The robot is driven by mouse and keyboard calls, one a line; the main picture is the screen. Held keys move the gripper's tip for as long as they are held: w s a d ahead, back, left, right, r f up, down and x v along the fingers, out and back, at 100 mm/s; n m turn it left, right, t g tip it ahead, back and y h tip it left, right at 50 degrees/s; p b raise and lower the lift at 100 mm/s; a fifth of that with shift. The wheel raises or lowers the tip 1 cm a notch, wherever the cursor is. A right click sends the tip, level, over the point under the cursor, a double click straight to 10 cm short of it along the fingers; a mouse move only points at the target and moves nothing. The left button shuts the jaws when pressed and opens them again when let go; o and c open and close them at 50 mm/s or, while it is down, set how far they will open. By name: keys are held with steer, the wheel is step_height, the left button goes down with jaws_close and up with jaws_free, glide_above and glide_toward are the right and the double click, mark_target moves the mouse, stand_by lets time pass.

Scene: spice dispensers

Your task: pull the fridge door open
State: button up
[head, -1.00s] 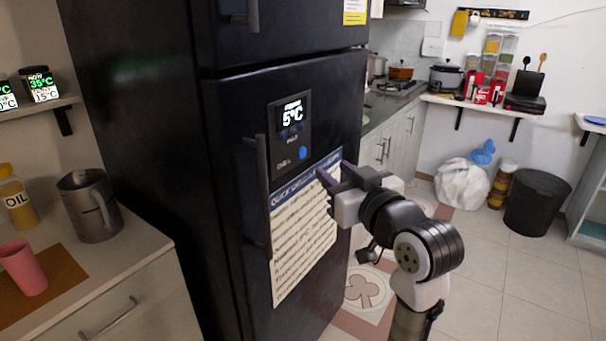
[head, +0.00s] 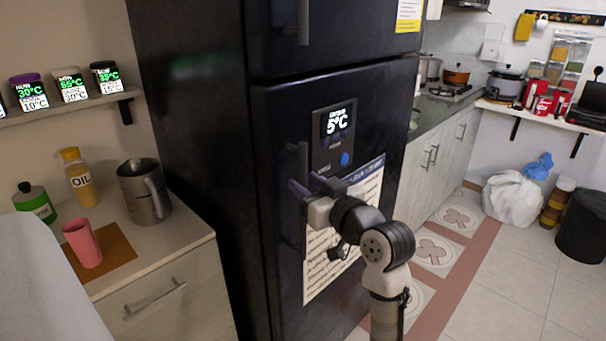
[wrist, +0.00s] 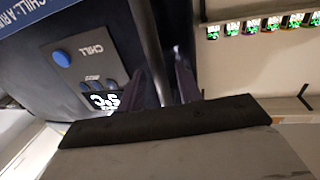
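The dark fridge door (head: 280,115) is shut, with a display reading 5°C and a paper sheet on its front. Its vertical bar handle (head: 303,160) is near the door's left edge. My gripper (head: 309,186) is at the handle's middle, hiding part of it. In the wrist view the handle (wrist: 148,40) runs down between the two purple fingers of my gripper (wrist: 160,75). The fingers are apart, one on each side of the bar, with a visible gap, so they look open around it.
A counter at left holds a metal pitcher (head: 146,195), an oil bottle (head: 80,180), a green bottle (head: 35,204) and a pink cup (head: 83,245). A shelf with spice dispensers (head: 71,86) is above. Floor (head: 480,285) is clear at right; a white bag (head: 513,198) stands farther back.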

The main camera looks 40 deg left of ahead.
steer(key=shift+x, duration=1)
jaws_close()
